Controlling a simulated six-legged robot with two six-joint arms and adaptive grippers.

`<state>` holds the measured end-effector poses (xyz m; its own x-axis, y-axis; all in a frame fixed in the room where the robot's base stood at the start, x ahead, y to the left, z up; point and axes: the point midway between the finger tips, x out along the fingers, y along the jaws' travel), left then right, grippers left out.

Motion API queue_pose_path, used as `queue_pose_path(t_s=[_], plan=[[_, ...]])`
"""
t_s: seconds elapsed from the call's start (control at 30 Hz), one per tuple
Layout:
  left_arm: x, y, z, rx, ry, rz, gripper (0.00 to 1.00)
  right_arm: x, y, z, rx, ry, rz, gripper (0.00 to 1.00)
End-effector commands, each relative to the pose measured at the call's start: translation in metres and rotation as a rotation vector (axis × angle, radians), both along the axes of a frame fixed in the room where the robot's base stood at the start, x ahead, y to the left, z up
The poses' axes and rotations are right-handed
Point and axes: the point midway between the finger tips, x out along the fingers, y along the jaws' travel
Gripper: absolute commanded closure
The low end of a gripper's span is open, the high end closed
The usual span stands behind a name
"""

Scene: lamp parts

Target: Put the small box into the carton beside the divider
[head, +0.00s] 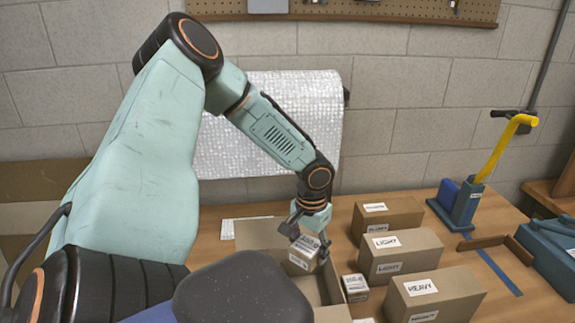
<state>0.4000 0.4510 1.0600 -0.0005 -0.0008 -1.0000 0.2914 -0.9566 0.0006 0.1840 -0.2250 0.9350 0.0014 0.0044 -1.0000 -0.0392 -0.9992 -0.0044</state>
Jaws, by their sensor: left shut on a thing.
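My left gripper (308,240) reaches down from the left arm and is shut on a small cardboard box (301,257) with a white label. It holds the small box over the open carton (333,284), whose brown walls and flaps show behind and to the right of it. My own body hides the near left part of the carton. I cannot make out the divider inside the carton, or whether the held box touches anything in it. My right gripper is not in view.
Another small labelled box (355,288) stands just right of the carton. Larger boxes, a LIGHT box (400,254), a HEAVY box (434,296) and a further box (386,217), stand to the right. A blue tool with a yellow handle (495,155) is at the back right.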

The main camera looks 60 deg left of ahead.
Motion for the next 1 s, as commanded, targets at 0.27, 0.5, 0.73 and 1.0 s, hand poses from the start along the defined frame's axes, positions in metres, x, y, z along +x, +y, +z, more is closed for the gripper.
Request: queue_pose_path(t_s=[0.27,0.5,0.73,1.0], plan=[[-0.002,0.0,-0.054,0.003,0.007,0.013,0.74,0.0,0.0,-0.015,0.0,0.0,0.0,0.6],[-0.001,-0.001,-0.109,0.003,0.005,0.014,0.74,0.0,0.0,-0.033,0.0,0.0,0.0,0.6],[0.0,-0.001,-0.14,0.002,0.002,0.013,0.74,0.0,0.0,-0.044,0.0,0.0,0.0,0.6],[0.0,-0.001,-0.163,0.001,0.003,0.014,0.74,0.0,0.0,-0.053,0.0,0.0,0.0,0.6]])
